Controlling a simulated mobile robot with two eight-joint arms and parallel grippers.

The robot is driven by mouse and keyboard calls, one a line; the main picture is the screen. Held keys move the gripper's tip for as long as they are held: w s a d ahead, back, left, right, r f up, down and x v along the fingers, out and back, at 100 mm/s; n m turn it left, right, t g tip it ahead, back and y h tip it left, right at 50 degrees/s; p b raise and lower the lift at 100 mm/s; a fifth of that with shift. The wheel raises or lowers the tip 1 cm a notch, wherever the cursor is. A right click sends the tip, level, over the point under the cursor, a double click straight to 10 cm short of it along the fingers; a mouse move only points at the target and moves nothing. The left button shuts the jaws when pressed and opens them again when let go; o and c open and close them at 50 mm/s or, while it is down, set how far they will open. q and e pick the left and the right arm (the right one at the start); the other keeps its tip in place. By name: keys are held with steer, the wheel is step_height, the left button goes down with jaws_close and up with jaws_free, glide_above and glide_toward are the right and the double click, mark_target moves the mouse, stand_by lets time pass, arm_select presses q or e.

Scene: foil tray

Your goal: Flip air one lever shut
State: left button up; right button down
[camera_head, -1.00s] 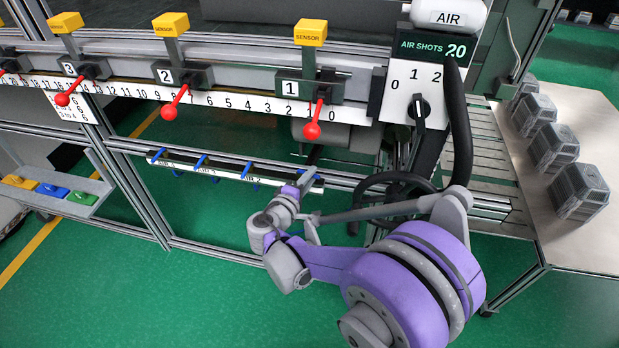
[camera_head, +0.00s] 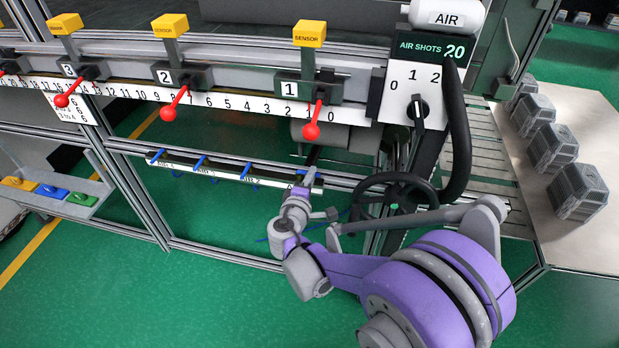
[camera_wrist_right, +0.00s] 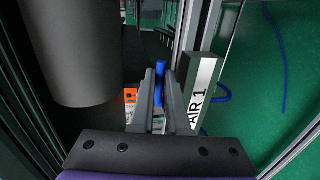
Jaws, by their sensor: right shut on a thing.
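The air rail (camera_head: 222,170) is a low bar with several blue levers below the numbered machine rail. The AIR 1 label (camera_wrist_right: 204,88) shows in the right wrist view, just right of my fingers. The blue air one lever (camera_wrist_right: 160,69) stands up between the fingertips of my right gripper (camera_wrist_right: 158,95). The gripper is shut on it, and the fingers hide much of the lever. In the head view my right gripper (camera_head: 311,177) is at the right end of the air rail. My left gripper is not in view.
Red-knobbed levers (camera_head: 312,131) hang above the air rail. A black dial (camera_head: 418,112) and a thick black hose (camera_head: 457,135) are close to the right. A dark cylinder (camera_wrist_right: 85,50) is left of the fingers. Green floor is clear in front.

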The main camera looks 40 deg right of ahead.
steer(key=shift+n+t, duration=0.3)
steer(key=c, duration=1.2)
jaws_free()
steer(key=shift+d, duration=0.1)
steer(key=v, duration=1)
steer(key=shift+s+a+r+p, duration=0.25)
steer(key=shift+p, duration=0.2)
steer(key=s+a+r+m+g+y+p, duration=0.2)
steer(key=s+a+m+g+y+p, duration=0.3)
steer(key=s+a+m+y+p, duration=0.3)
steer(key=s+a+y+p, duration=0.1)
steer(key=s+a+y, duration=0.2)
steer(key=s, duration=0.3)
steer(key=shift+a+r+y, duration=0.2)
steer(key=shift+y, duration=0.4)
